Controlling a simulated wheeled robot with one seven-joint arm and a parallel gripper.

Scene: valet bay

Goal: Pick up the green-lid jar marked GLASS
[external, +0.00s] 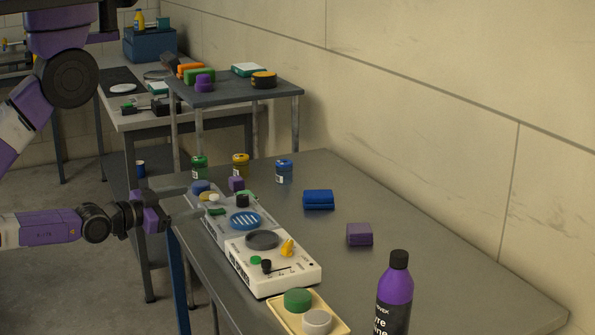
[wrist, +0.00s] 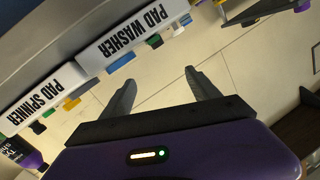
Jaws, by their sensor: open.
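A jar with a green lid (external: 199,167) stands upright near the far left corner of the grey table in the external view. Its label is too small to read. A yellow-lid jar (external: 241,165) and a blue-lid jar (external: 284,171) stand to its right. My gripper (external: 192,200) is open and empty at the table's left edge, nearer the camera than the green-lid jar and apart from it. Its two spread fingers also show in the wrist view (wrist: 158,82), with nothing between them. I cannot surely pick out the green-lid jar in the wrist view.
Two machines, marked PAD WASHER (wrist: 135,38) and PAD SPINNER (wrist: 40,98), line the table's left side near my gripper. A blue block (external: 318,199), a purple block (external: 359,234) and a purple bottle (external: 396,295) stand right of them. The table's right side is largely clear.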

